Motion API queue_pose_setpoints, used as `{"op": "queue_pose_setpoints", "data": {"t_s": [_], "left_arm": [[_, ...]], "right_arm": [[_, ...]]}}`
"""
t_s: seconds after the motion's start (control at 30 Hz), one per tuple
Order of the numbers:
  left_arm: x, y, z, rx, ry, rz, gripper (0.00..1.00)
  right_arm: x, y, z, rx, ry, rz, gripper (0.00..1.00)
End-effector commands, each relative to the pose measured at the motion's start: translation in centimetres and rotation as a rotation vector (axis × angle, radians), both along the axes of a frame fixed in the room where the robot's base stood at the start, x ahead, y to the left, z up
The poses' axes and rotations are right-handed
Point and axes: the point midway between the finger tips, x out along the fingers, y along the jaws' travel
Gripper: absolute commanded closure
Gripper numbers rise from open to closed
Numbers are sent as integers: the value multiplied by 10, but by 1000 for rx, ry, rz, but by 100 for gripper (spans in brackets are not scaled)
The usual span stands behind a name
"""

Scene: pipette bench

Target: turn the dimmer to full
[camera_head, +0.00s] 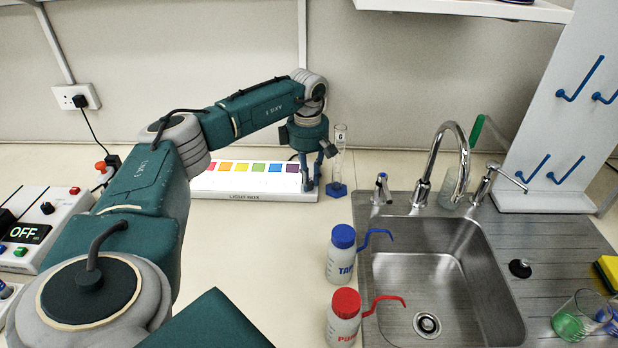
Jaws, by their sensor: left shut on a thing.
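The light box (258,196) lies flat against the back of the bench, its panel lit white with a row of coloured squares along the top. Its dimmer is at the right end of the box, mostly hidden by my left gripper. My left arm reaches across from the lower left, and my left gripper (308,183) points down at that end, its fingers shut around the dimmer knob. The knob's setting cannot be read from here. My right gripper is not in view.
A measuring cylinder (339,160) with a blue base stands just right of my left gripper. A device reading OFF (38,250) sits at left. The bench's middle is clear.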

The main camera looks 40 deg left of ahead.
Motion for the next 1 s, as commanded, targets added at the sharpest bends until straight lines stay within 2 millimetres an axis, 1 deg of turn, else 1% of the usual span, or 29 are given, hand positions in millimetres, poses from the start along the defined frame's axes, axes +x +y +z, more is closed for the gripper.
{"op": "queue_pose_setpoints", "data": {"t_s": [0.3,0.77,0.8,0.87,1.0], "left_arm": [[1,2,2,2,-4,-96,100],[1,2,2,2,-7,-108,100],[1,2,2,2,-7,-108,76],[1,2,2,2,-6,-108,64],[1,1,1,1,-4,-109,63]], "right_arm": [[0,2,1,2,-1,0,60],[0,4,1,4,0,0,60],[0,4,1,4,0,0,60],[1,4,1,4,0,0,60],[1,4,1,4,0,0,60]]}}
